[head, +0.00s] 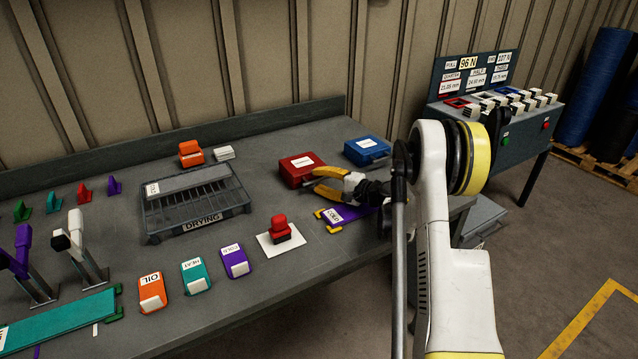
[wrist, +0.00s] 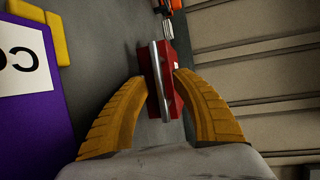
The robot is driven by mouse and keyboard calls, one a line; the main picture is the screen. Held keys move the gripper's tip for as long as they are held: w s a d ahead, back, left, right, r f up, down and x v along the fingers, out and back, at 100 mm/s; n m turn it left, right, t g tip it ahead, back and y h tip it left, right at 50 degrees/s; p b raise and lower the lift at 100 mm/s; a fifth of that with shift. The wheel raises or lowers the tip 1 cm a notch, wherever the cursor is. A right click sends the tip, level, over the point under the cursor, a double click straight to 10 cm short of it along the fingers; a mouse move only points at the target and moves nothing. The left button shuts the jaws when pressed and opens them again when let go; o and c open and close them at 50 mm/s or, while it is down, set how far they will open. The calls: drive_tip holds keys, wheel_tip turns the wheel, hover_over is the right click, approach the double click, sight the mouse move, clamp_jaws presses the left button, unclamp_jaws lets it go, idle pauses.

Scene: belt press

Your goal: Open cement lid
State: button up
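A red box (head: 298,170) with a white label stands near the back of the bench, its lid down. A blue box (head: 367,150) with a white label stands to its right, also closed. The labels are too small to read, so I cannot tell which is the cement one. My gripper (head: 314,182) is at the red box's front right, fingers spread. In the wrist view, my gripper (wrist: 158,80) has a gap between its yellow fingers; the red box (wrist: 177,95) and its grey bar handle (wrist: 160,85) show in that gap. Contact is not clear.
A purple plate (head: 345,215) with yellow corners lies just below my gripper. A red stamp (head: 279,229) stands on a white card in front. A drying rack (head: 195,205) lies to the left.

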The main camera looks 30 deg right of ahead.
clamp_jaws()
drive_tip(key=shift+r, duration=0.1)
